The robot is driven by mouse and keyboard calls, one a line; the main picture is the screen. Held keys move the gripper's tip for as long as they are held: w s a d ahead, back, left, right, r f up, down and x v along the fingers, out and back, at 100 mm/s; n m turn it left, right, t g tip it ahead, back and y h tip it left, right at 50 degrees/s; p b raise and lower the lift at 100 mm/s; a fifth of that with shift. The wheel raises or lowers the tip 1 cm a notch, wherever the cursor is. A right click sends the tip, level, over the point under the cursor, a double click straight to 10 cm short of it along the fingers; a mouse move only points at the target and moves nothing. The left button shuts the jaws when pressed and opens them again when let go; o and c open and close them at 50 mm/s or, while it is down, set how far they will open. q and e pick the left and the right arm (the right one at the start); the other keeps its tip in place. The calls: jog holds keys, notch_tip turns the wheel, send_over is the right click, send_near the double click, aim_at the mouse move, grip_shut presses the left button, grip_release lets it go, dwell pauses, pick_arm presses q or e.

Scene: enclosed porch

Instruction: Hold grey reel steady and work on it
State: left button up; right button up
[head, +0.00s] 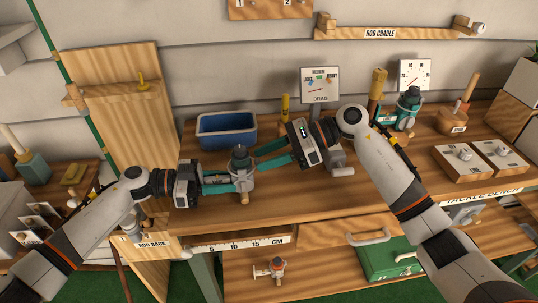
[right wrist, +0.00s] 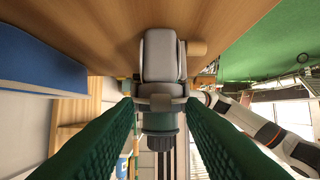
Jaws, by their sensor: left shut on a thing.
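The grey reel (head: 241,178) stands on the wooden tackle bench, with a dark knob on top. My left gripper (head: 238,184) is shut on its lower body from the left. My right gripper (head: 258,159) comes from the right at the reel's upper part, its teal fingers spread. In the right wrist view the reel (right wrist: 162,58) sits between the tips of my right gripper (right wrist: 160,103), near its collar and dark knob. Slight contact there cannot be ruled out. The left fingertips are partly hidden by the reel.
A blue bin (head: 227,128) stands behind the reel. A drag gauge (head: 320,86) and a teal reel (head: 407,108) are at the back right. Switch blocks (head: 462,158) lie at the right.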

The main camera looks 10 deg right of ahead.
grip_shut()
jog(key=shift+a+r+h, duration=0.2)
jog(key=shift+r+h, duration=0.2)
jog(key=shift+h, duration=0.5)
grip_release()
jog(key=v, duration=1.2)
jog(key=shift+w+d, duration=0.1)
